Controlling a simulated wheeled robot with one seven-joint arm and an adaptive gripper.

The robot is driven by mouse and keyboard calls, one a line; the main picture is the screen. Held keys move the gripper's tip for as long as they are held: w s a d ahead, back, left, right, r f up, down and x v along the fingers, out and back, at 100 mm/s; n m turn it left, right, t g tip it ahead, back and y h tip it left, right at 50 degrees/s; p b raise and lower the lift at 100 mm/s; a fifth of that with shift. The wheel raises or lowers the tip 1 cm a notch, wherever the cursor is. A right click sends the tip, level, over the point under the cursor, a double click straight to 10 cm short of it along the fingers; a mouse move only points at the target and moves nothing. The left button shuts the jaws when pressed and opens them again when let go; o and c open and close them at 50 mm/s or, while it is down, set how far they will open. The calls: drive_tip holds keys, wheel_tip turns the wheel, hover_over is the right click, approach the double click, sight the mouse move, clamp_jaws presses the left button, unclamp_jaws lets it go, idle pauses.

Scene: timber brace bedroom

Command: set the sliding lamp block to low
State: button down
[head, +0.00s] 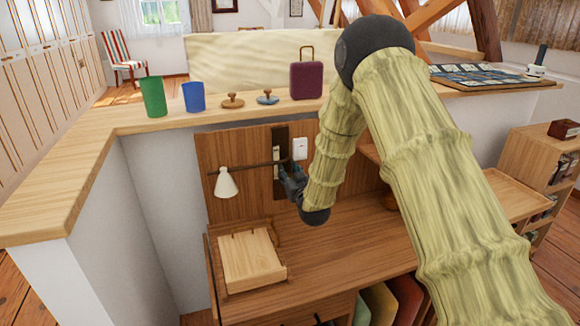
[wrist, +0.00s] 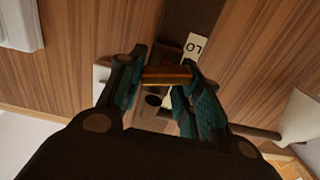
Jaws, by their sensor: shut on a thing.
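The sliding lamp block (wrist: 167,76) is a brown-orange piece between my fingers in the wrist view. My gripper (wrist: 158,88) is shut on it. In the head view my gripper (head: 291,182) is at the lower part of a dark vertical track (head: 281,140) on the wooden back panel, and it hides the block. A pale label reading "LO" (wrist: 195,46) is beside the block on the dark track. The lamp's white shade (head: 226,183) hangs from a thin dark arm left of the track; the shade also shows at the right in the wrist view (wrist: 302,118).
A white wall switch (head: 300,148) is right of the track. Below is a wooden desk (head: 340,240) with a wooden tray-like box (head: 252,262) at left. A green cup (head: 153,97), a blue cup (head: 194,97) and a purple case (head: 306,80) stand on the ledge above.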

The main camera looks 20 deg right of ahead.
wheel_tip(320, 180, down, 4)
drive_tip(key=shift+s+r+b, duration=0.1)
drive_tip(key=shift+r+b, duration=0.05)
drive_tip(key=shift+b, duration=0.25)
drive_tip(key=c, duration=1.1)
unclamp_jaws()
drive_tip(key=s, duration=1.2)
drive_tip(key=shift+d, duration=0.25)
